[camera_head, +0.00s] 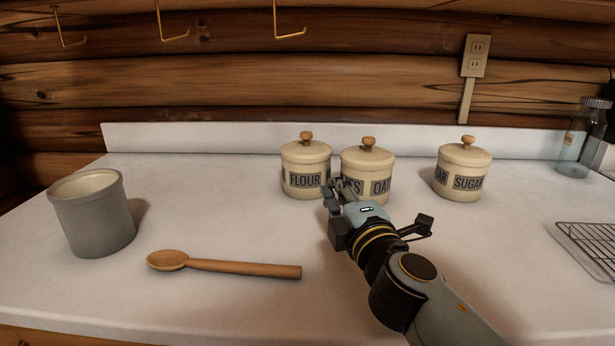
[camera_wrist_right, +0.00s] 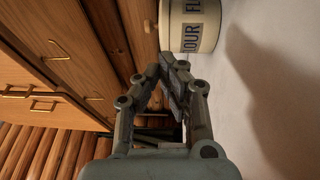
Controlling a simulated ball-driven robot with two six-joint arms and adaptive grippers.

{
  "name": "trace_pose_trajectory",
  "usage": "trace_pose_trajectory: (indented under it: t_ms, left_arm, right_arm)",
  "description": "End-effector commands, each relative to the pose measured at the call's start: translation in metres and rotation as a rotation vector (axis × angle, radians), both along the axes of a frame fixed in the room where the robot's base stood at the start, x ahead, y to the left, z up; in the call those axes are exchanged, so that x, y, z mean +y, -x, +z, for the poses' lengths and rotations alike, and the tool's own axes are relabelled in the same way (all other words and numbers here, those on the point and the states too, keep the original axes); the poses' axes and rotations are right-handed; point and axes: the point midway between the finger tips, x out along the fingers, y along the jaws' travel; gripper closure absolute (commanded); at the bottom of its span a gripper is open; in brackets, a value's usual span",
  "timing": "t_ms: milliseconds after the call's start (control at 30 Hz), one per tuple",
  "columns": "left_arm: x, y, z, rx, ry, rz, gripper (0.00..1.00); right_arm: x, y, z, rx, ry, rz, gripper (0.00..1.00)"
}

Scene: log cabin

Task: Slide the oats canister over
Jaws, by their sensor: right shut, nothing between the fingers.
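The oats canister (camera_head: 368,160) is cream with a wooden knob and a dark label, and stands upright on the counter in the head view. The flour canister (camera_head: 305,157) stands just left of it, with little or no gap. My right gripper (camera_head: 336,185) is shut and empty, in front of the flour and oats canisters. It hides the oats canister's lower left, and I cannot tell whether it touches it. In the right wrist view, the gripper's closed fingertips (camera_wrist_right: 168,64) are near the flour canister (camera_wrist_right: 192,27). The oats canister is not seen there. My left gripper is out of view.
The sugar canister (camera_head: 462,170) stands to the right, with bare counter between it and the oats. A grey crock (camera_head: 95,222) and a wooden spoon (camera_head: 230,266) are at left. A glass jar (camera_head: 578,145) and a wire rack (camera_head: 592,240) are at right. The log wall is behind.

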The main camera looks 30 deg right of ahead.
Motion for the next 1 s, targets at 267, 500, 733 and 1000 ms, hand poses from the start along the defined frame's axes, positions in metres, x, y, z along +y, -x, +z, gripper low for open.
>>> trace_pose_trajectory:
  t_ms: [267,500,733,1000]
  left_arm:
    - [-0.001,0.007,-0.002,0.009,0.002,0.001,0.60]
    - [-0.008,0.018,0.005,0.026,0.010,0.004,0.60]
    - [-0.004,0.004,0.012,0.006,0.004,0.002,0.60]
    - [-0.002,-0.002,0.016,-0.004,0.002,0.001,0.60]
  right_arm:
    - [0.005,0.025,-0.029,0.059,-0.023,-0.005,1.00]
    - [-0.001,-0.001,-0.028,0.062,-0.022,-0.005,1.00]
    - [-0.013,-0.049,-0.029,0.062,-0.021,-0.005,1.00]
    - [-0.043,-0.071,-0.030,0.064,-0.018,-0.005,1.00]
